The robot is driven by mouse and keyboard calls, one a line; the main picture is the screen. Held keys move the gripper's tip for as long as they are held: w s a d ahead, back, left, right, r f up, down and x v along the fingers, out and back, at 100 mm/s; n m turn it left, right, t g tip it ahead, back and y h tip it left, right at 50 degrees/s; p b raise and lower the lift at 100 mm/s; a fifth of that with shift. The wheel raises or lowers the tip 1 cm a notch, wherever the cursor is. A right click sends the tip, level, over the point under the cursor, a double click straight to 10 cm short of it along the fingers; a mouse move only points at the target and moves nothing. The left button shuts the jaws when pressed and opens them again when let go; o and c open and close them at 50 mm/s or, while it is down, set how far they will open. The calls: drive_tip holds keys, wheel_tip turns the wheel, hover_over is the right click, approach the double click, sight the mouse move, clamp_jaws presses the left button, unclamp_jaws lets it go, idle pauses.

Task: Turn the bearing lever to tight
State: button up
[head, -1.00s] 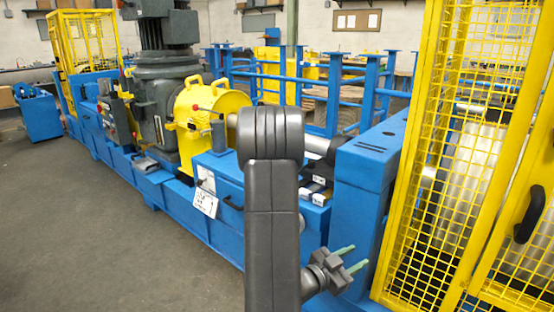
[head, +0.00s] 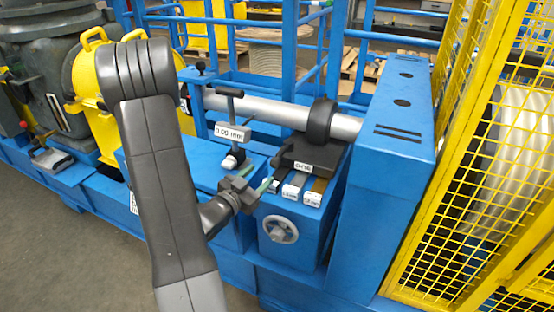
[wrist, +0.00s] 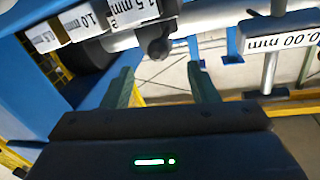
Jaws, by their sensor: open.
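My gripper (head: 256,178) is open and empty, with its two green fingers in front of the blue bearing housing; it also shows in the wrist view (wrist: 161,78). A grey shaft (head: 252,106) runs through a black bearing ring (head: 322,120). Below the ring is a dark block (head: 305,157) with a small white label that I cannot read for sure. In the wrist view a dark rounded knob (wrist: 158,46) lies beyond the gap between the fingers, apart from them. I cannot tell which part is the bearing lever, nor its setting.
A T-handled post with a 0.00 mm label (head: 233,132) stands left of the fingers. Labelled shim pieces (head: 294,187) lie right of them, above a grey handwheel (head: 281,229). A tall blue housing (head: 385,150) and a yellow mesh guard (head: 480,170) close off the right side.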

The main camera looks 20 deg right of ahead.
sight(279, 158)
drive_tip(key=x, duration=1)
drive_tip(key=shift+d, duration=0.15)
clamp_jaws()
